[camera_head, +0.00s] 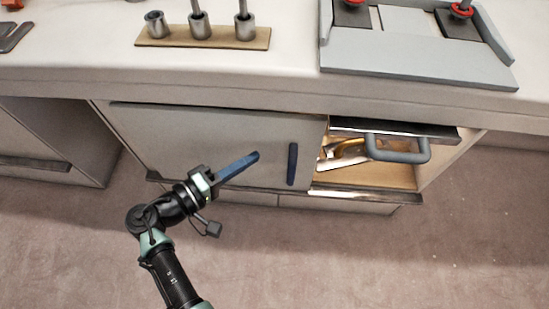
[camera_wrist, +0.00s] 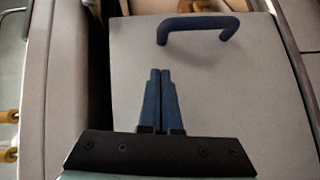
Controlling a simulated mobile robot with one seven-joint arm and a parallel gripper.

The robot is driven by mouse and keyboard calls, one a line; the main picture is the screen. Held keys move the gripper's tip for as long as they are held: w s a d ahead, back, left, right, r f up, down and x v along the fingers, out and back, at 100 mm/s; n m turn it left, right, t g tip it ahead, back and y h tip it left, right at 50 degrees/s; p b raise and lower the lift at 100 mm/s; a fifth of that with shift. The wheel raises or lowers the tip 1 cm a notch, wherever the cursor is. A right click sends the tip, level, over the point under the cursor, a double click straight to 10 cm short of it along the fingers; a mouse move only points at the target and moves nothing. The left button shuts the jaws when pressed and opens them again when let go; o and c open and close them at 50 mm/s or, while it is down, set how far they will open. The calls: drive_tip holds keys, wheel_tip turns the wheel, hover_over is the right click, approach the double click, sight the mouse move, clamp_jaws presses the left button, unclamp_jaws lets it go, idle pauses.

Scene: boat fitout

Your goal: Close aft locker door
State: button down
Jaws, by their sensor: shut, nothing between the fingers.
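A pale flat locker door (camera_head: 215,140) with a dark blue upright bar handle (camera_head: 292,163) covers the left part of the cabinet under the counter. To its right the locker stands open. My gripper (camera_head: 256,155) is shut and empty, its blue fingers in front of the door, left of the handle. In the wrist view the closed fingers (camera_wrist: 160,74) point toward the blue handle (camera_wrist: 198,28) with a visible gap, over the door face (camera_wrist: 235,90). I cannot tell which door is the aft one.
The opening (camera_head: 390,177) holds shiny metal and tan items (camera_head: 345,152). A grey loop handle (camera_head: 400,154) spans its upper right. On the counter are a wooden rack (camera_head: 205,43) of metal cups and a grey tray (camera_head: 410,68). The floor (camera_head: 480,250) at right is clear.

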drive_tip(key=w+d+f+b, duration=0.1)
drive_tip(key=d, duration=0.5)
drive_tip(key=shift+w, duration=0.2)
